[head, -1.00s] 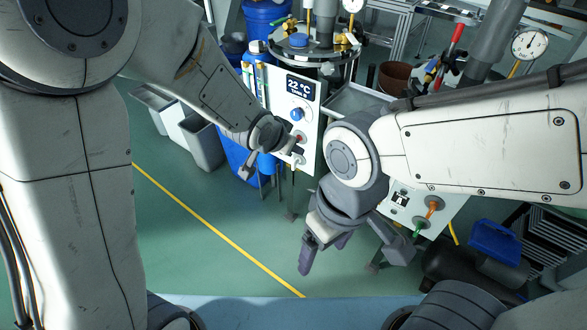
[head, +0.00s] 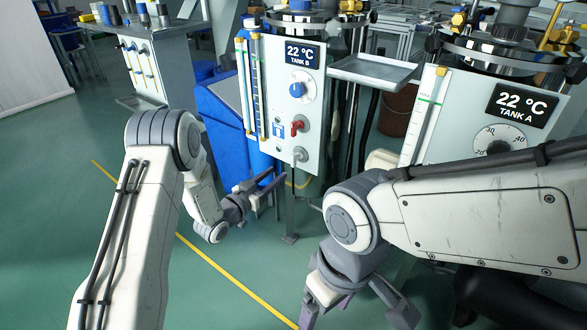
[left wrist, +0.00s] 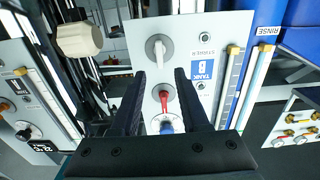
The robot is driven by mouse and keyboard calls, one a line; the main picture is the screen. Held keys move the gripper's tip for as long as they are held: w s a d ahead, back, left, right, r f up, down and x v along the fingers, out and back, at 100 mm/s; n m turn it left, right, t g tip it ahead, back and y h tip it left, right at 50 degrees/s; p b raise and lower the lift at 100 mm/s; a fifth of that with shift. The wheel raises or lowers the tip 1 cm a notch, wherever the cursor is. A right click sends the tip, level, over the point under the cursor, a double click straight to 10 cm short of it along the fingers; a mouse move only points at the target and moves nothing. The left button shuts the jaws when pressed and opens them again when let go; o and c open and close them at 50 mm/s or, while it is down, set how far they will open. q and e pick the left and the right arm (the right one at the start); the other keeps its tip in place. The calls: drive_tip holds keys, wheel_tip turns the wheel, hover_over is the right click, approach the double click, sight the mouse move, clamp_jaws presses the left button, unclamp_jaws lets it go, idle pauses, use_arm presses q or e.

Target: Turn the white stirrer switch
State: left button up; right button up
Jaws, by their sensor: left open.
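The white stirrer switch (head: 301,155) is a pale lever on a grey round base low on the Tank B panel (head: 272,95). In the left wrist view the switch (left wrist: 160,50) shows ahead, between and beyond the fingertips, beside a STIRRER label. My left gripper (head: 266,186) is open and empty, below and left of the switch in the head view, apart from it. Its two dark fingers (left wrist: 158,76) point at the panel in the left wrist view. My right gripper (head: 358,302) is open and empty near the bottom of the head view.
A red lever (head: 298,126) and a blue knob (head: 297,90) sit above the switch on the same panel. The Tank A panel (head: 478,112) stands to the right, behind my right arm. A grey tray (head: 373,72) lies between the panels. The green floor at left is clear.

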sight(292, 160)
use_arm(q)
drive_tip(key=b+x, duration=0.3)
drive_tip(key=x, duration=0.5)
drive_tip(key=shift+w+d, duration=0.2)
drive_tip(key=shift+w+d+b, duration=0.35)
drive_tip(key=shift+w+d, duration=0.05)
drive_tip(key=shift+w, duration=0.15)
drive_tip(key=shift+r, duration=0.1)
clamp_jaws()
